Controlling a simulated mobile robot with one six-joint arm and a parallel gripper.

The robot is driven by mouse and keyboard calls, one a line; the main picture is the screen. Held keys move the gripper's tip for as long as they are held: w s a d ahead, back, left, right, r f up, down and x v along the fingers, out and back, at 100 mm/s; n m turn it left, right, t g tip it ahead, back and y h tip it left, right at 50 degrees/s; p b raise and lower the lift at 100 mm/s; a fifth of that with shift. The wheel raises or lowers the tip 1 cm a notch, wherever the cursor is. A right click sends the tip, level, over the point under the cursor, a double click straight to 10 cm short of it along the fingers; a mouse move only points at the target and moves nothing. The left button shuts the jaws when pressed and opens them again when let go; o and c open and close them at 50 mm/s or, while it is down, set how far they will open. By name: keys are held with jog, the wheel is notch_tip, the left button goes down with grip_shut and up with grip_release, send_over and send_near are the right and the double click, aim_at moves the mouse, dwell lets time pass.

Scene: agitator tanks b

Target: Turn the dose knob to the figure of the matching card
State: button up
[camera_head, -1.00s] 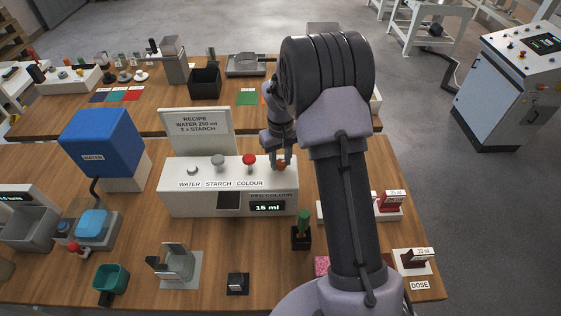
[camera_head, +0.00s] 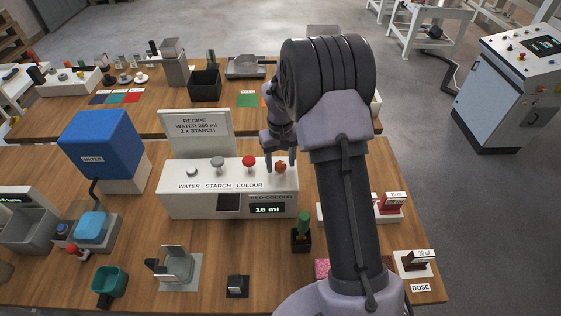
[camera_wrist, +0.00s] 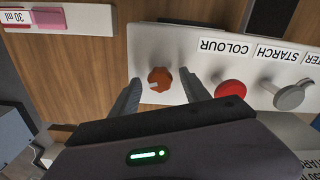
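The orange dose knob (camera_head: 280,167) is on the right end of the white dispenser's top. It also shows in the wrist view (camera_wrist: 160,79), with a pale pointer mark. My gripper (camera_head: 280,165) is above the knob, its fingers spread on either side. In the wrist view my gripper (camera_wrist: 160,77) shows gaps between both fingers and the knob, so it is open and empty. The dispenser display (camera_head: 267,209) seems to read 16 ml. A card (camera_head: 417,257) that seems to read 20 ml stands by the DOSE label. A red card (camera_head: 391,202) stands behind it, its figure hard to read.
A red button (camera_head: 249,161) and a grey button (camera_head: 218,162) sit left of the knob. A recipe board (camera_head: 198,128) stands behind the dispenser. In the wrist view a pink card reads 30 ml (camera_wrist: 73,18). A green-handled object (camera_head: 303,222) stands in front of the dispenser.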

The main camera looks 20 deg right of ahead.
aim_at(281, 164)
notch_tip(281, 164, up, 17)
jog(key=p, duration=0.3)
jog(key=shift+r, duration=0.2)
